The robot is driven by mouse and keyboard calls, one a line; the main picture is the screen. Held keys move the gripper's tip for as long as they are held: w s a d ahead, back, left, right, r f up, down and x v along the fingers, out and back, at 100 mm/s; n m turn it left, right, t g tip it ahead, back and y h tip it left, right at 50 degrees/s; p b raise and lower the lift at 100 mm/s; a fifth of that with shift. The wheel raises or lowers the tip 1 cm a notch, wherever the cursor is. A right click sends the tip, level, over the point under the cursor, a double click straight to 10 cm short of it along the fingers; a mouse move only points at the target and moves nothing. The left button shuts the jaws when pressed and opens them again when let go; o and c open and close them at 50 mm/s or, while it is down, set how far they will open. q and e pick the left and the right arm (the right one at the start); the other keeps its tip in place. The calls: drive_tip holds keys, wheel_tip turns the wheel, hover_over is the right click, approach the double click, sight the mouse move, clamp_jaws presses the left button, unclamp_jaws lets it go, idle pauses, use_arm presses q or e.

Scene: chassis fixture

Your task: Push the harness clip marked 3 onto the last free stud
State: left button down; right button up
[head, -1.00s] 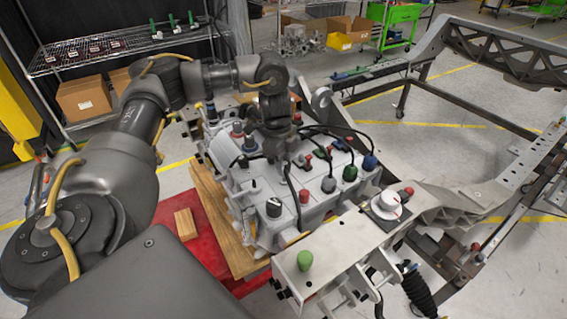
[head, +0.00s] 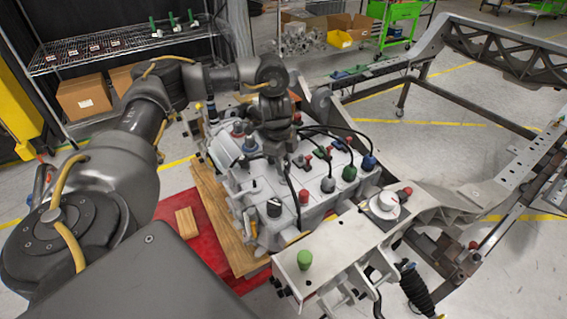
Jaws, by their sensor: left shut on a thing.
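My left gripper (head: 280,158) points down over the middle of the grey housing (head: 262,185). It is shut on a small part, which I take to be the harness clip; the fingers hide most of it, and no number 3 can be read. Dark cables (head: 325,130) run from beside the gripper to a grey plug (head: 328,185), a green plug (head: 349,173) and a blue plug (head: 369,162) on the right of the housing. Small red-topped pieces stand near them. I cannot tell which stud is free. My right gripper is not in view.
A black knob (head: 274,207) and a red cap (head: 303,197) stand on the housing's near side. The frame (head: 480,190) extends right. A wood block (head: 187,221) lies on the red surface (head: 207,236).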

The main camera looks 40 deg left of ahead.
use_arm(q)
drive_tip(key=shift+f, duration=0.2)
drive_tip(key=shift+f+b, duration=0.35)
drive_tip(key=shift+f, duration=0.45)
drive_tip(key=shift+f, duration=0.5)
drive_tip(key=c, duration=1.1)
unclamp_jaws()
wheel_tip(320, 180, up, 6)
drive_tip(key=p, duration=0.6)
drive_tip(key=shift+r, duration=0.1)
